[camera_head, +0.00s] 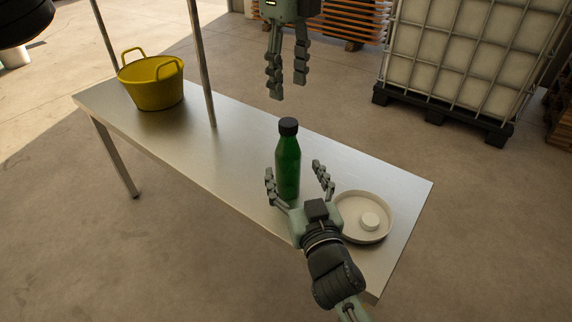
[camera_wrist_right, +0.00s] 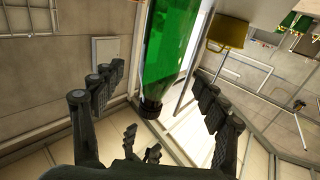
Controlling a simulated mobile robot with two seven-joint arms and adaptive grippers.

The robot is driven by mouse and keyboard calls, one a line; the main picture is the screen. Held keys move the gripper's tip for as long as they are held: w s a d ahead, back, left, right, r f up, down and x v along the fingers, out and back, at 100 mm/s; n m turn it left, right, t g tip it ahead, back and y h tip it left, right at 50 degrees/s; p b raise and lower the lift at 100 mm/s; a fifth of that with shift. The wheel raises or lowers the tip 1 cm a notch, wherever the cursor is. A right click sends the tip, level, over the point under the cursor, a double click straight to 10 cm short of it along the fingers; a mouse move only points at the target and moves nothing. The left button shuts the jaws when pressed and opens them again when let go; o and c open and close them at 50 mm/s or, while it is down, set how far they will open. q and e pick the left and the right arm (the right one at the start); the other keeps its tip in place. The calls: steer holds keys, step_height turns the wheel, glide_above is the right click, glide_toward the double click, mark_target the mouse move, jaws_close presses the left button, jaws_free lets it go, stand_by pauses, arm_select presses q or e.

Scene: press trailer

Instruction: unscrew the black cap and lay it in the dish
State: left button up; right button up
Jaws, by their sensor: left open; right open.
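A green bottle (camera_head: 287,168) with a black cap (camera_head: 288,127) on its top stands upright on the metal table. My right gripper (camera_head: 293,169) is open, with its fingers on either side of the bottle's body; contact cannot be made out. In the right wrist view the green bottle (camera_wrist_right: 174,45) and its dark cap (camera_wrist_right: 150,108) show between the spread fingers (camera_wrist_right: 165,92). My left gripper (camera_head: 287,89) is open and empty, above the cap, fingers pointing down. A pale round dish (camera_head: 345,226) sits to the right of the bottle, beside my right gripper.
A yellow bucket (camera_head: 152,86) stands at the table's far left, near a metal post (camera_head: 203,70). The table (camera_head: 220,165) is bare between bucket and bottle. A caged white tank (camera_head: 450,60) stands behind on the floor.

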mark_target(288, 156)
steer(key=x, duration=0.5)
steer(key=shift+w+a, duration=0.1)
steer(key=shift+w, duration=0.3)
jaws_close()
